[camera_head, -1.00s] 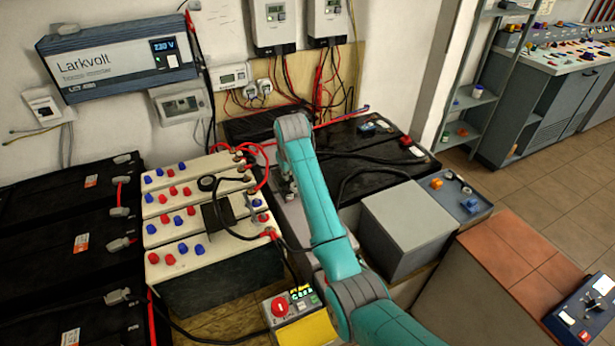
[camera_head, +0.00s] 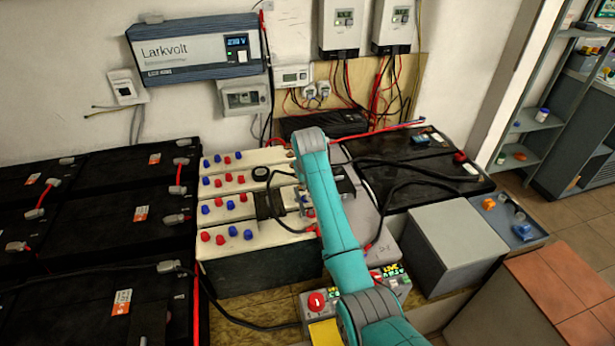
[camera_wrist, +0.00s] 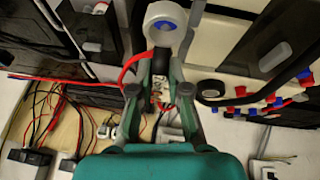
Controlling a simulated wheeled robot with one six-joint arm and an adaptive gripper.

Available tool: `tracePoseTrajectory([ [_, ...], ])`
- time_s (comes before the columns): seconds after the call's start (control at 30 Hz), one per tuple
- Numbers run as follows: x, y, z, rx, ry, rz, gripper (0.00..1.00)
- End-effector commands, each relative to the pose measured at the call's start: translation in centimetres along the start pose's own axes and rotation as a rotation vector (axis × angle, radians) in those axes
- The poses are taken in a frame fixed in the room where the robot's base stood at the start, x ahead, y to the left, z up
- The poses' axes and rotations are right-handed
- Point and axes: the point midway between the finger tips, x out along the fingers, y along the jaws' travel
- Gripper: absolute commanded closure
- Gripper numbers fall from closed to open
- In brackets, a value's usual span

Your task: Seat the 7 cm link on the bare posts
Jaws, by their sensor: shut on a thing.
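In the wrist view my gripper (camera_wrist: 164,66) is shut on a small pale piece marked "70" (camera_wrist: 160,86), which looks like the 7 cm link. Its ends are partly hidden by the fingers. A white ring with a blue middle (camera_wrist: 165,22) shows just beyond the fingertips. In the head view my arm hides most of the gripper, which is at the right end of the cream-topped batteries (camera_head: 222,241). These carry rows of red and blue caps. I cannot make out which posts are bare.
Black batteries (camera_head: 95,222) fill the left. A black roll (camera_head: 261,173) and dark cables lie on the cream tops. A grey box (camera_head: 450,245) and a control box with a red knob (camera_head: 318,301) stand near my arm. The Larkvolt inverter (camera_head: 195,48) hangs behind.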

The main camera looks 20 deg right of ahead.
Motion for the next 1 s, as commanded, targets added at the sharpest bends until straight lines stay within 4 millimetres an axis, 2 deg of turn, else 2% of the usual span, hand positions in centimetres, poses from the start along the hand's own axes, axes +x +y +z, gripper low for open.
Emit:
tracePoseTrajectory([
  [0.5, 3.5, -0.6, 1.5, 0.000, 0.000, 0.000, 1.00],
  [1.0, 4.0, -0.6, 1.6, 0.000, 0.000, 0.000, 1.00],
])
